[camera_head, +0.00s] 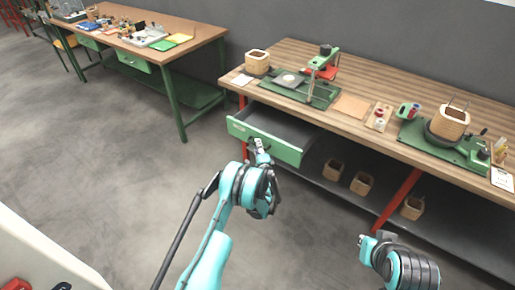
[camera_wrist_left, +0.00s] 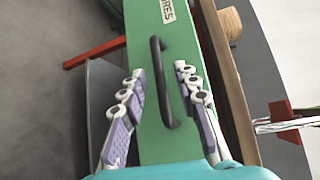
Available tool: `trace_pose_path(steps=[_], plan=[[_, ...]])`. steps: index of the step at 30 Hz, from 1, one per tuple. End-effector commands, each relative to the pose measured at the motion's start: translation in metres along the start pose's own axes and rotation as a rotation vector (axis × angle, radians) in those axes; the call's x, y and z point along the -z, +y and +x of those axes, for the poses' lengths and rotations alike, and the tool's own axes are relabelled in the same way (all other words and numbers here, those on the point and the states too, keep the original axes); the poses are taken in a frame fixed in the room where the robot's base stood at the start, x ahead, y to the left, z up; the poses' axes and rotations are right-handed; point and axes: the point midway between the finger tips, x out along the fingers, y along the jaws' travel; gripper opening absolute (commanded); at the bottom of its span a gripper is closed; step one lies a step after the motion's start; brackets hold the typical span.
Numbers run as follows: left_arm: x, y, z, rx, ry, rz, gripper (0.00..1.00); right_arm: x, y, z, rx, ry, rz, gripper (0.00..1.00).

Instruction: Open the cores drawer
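The cores drawer (camera_head: 265,137) is a green-fronted drawer under the wooden workbench. It stands pulled out, with its dark inside showing from above. In the left wrist view its green front (camera_wrist_left: 149,25) bears a label ending in "RES" (camera_wrist_left: 166,11) and a dark bar handle (camera_wrist_left: 160,80). My left gripper (camera_head: 258,148) is at the drawer front in the head view. In the left wrist view its fingers (camera_wrist_left: 158,95) are spread apart, one on each side of the handle, with gaps to it. My right gripper (camera_head: 368,243) is low at the right, away from the drawer; its fingers are unclear.
The workbench top (camera_head: 400,95) holds a green press (camera_head: 318,75), a wooden core (camera_head: 257,62) and a winding fixture (camera_head: 447,130). Several wooden cores stand on the dark lower shelf (camera_head: 310,160). A second bench (camera_head: 150,45) is at the back left. The floor before the drawer is clear.

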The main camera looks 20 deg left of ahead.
Motion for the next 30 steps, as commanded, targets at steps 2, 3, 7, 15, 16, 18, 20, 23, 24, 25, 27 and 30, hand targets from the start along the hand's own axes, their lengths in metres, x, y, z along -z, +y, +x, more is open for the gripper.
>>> trace_pose_path(steps=[2, 3, 7, 15, 16, 18, 20, 23, 24, 25, 27, 30], plan=[[0.000, 0.000, 0.000, 0.000, -0.001, 0.000, 0.31, 0.000, 0.000, 0.000, 0.000, 0.000, 0.000, 0.00], [0.000, 0.000, -0.001, 0.000, 0.000, 0.000, 0.31, 0.000, 0.000, 0.000, 0.000, 0.000, 0.000, 0.00], [0.001, 0.000, -0.013, 0.000, 0.001, 0.000, 0.31, 0.000, 0.000, 0.000, 0.000, 0.000, 0.000, 0.00], [0.001, 0.000, -0.059, 0.000, 0.001, 0.001, 0.31, 0.000, 0.000, 0.000, 0.000, 0.000, 0.000, 0.00], [0.000, 0.000, -0.062, 0.000, 0.001, 0.001, 0.31, 0.000, 0.000, 0.000, 0.000, 0.000, 0.000, 0.00], [0.001, 0.000, -0.069, 0.000, 0.001, 0.001, 0.31, 0.000, 0.000, 0.000, 0.000, 0.000, 0.000, 0.00], [0.001, 0.000, -0.073, 0.000, 0.001, 0.001, 0.31, 0.000, 0.000, 0.000, 0.000, 0.000, 0.000, 0.00], [0.000, 0.000, -0.075, 0.000, 0.001, 0.000, 0.31, 0.000, 0.000, 0.000, 0.000, 0.000, 0.000, 0.00], [0.000, 0.000, -0.075, 0.000, 0.000, 0.000, 0.31, 0.000, 0.000, 0.000, 0.000, 0.000, 0.000, 0.00], [0.000, 0.000, -0.075, 0.000, 0.000, 0.000, 0.31, 0.000, 0.000, 0.000, 0.000, 0.000, 0.000, 0.00], [0.000, 0.000, -0.075, 0.000, 0.000, 0.000, 0.31, 0.000, 0.000, 0.000, 0.000, 0.000, 0.000, 0.00], [0.000, 0.000, -0.075, 0.000, 0.000, 0.000, 0.31, 0.000, 0.000, 0.000, 0.000, 0.000, 0.000, 0.00]])
